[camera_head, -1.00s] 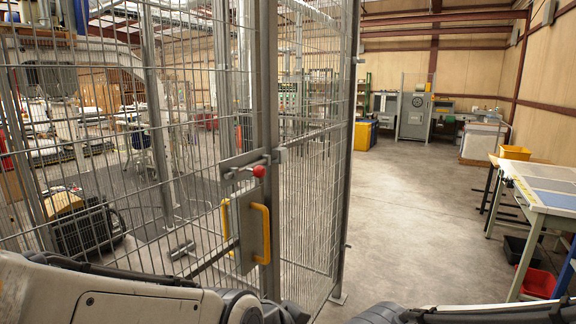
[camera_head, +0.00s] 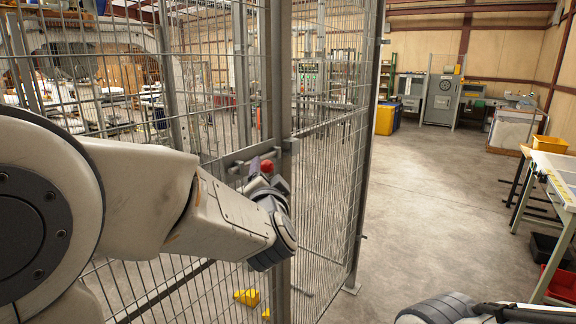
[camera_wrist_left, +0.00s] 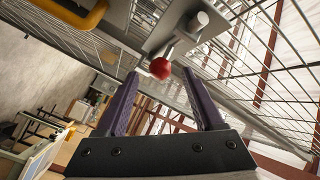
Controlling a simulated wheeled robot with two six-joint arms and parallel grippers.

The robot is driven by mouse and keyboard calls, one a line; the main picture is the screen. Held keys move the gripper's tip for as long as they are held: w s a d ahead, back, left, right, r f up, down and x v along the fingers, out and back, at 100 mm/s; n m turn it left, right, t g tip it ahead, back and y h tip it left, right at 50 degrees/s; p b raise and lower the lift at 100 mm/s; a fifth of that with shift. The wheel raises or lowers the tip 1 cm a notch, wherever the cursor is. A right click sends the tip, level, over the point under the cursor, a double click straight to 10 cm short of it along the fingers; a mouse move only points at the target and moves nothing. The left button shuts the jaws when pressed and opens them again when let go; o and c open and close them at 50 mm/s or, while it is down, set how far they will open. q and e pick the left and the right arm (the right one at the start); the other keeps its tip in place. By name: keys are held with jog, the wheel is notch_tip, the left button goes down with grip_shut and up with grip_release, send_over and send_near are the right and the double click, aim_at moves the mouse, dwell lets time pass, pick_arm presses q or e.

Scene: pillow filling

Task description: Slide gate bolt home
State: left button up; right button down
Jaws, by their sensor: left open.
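The gate bolt's red knob (camera_head: 266,165) sits at the mesh gate's upright post, beside the grey bolt plate (camera_head: 237,158). In the left wrist view the red knob (camera_wrist_left: 160,69) is on a short metal stem, with the round bolt bar end (camera_wrist_left: 203,21) above it. My left gripper (camera_head: 272,182) is just below the knob. In the wrist view its two purple fingers (camera_wrist_left: 159,75) are open, with the knob between and slightly beyond the tips; I see no clear contact. My left wrist hides part of the bolt area.
The wire mesh gate (camera_head: 150,250) and fence (camera_head: 330,180) stand close in front of me. A worktable (camera_head: 556,175) is at the right. The concrete floor between fence and table is open.

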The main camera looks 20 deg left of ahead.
aim_at(267, 170)
pick_arm(q)
jog(key=x, duration=0.5)
jog(key=shift+p, duration=0.3)
grip_shut()
dwell(1.1)
